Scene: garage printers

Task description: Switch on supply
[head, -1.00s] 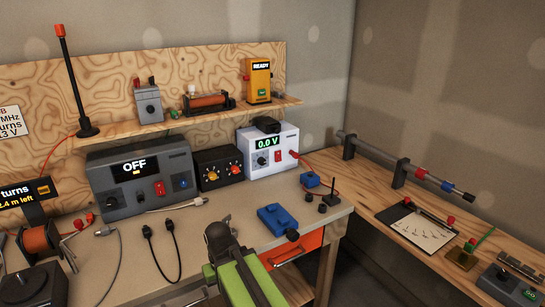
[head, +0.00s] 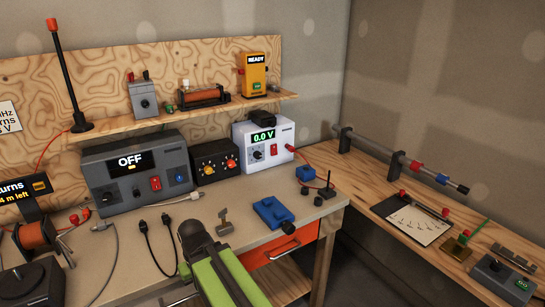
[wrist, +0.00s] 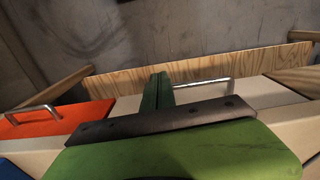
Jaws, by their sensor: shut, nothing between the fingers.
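A white supply box (head: 264,155) stands at the back right of the bench in the head view. Its green display reads 0.0 V, and it has a knob and a red switch (head: 274,150) on its front. A larger grey unit (head: 113,163) to its left has a display reading OFF and its own red switch (head: 155,183). My green arm with its dark end reaches over the bench front, apart from both boxes. In the wrist view my green gripper (wrist: 158,76) is shut and empty. The fingertips cannot be made out in the head view.
A black box with coloured knobs (head: 216,165) stands between the two units. A blue device (head: 272,215), black cables (head: 160,235) and a small grey metal piece (head: 224,222) lie in front. An orange drawer (head: 280,248) is below the bench edge. A shelf (head: 190,116) runs above.

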